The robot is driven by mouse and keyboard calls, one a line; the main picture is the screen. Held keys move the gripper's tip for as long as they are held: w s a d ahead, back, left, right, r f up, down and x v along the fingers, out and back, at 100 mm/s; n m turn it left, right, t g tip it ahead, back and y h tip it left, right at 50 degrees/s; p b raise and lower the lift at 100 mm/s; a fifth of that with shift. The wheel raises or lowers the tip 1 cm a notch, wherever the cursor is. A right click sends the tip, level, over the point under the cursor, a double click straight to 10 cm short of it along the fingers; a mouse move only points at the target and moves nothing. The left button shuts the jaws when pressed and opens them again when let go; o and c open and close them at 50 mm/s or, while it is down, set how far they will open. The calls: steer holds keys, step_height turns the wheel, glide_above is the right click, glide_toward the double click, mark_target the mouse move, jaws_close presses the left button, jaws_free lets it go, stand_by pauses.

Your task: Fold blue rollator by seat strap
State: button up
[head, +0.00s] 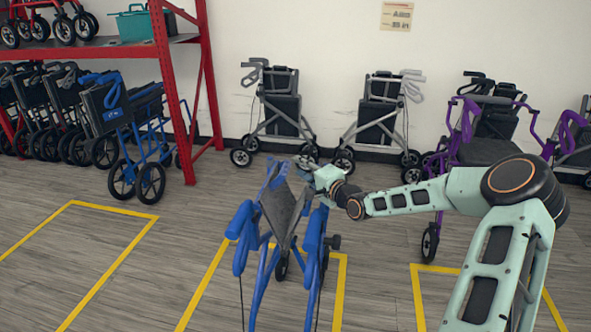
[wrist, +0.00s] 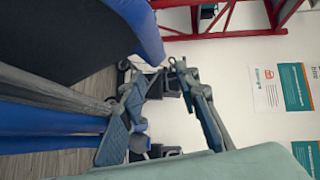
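The blue rollator (head: 262,262) stands within a yellow floor outline in the head view, its blue handles toward me. Its dark grey seat (head: 284,210) is steeply tilted and the frame sides stand close together. My gripper (head: 307,164) is at the upper far end of this rollator, beside the top of the seat. In the wrist view, my gripper (wrist: 158,75) has its fingers apart, with background showing between them. A grey band (wrist: 45,93), perhaps the strap or seat edge, runs from the left toward the nearer finger. Contact with it is unclear. Blue tubes (wrist: 50,148) lie below it.
A red rack (head: 160,75) with dark and blue rollators stands at left. Grey rollators (head: 280,110) line the back wall, and a purple rollator (head: 485,150) stands behind my arm at right. The outlined floor bay (head: 80,260) at left is empty.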

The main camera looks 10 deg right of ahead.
steer(key=v, duration=1.2)
steer(key=shift+a, duration=0.15)
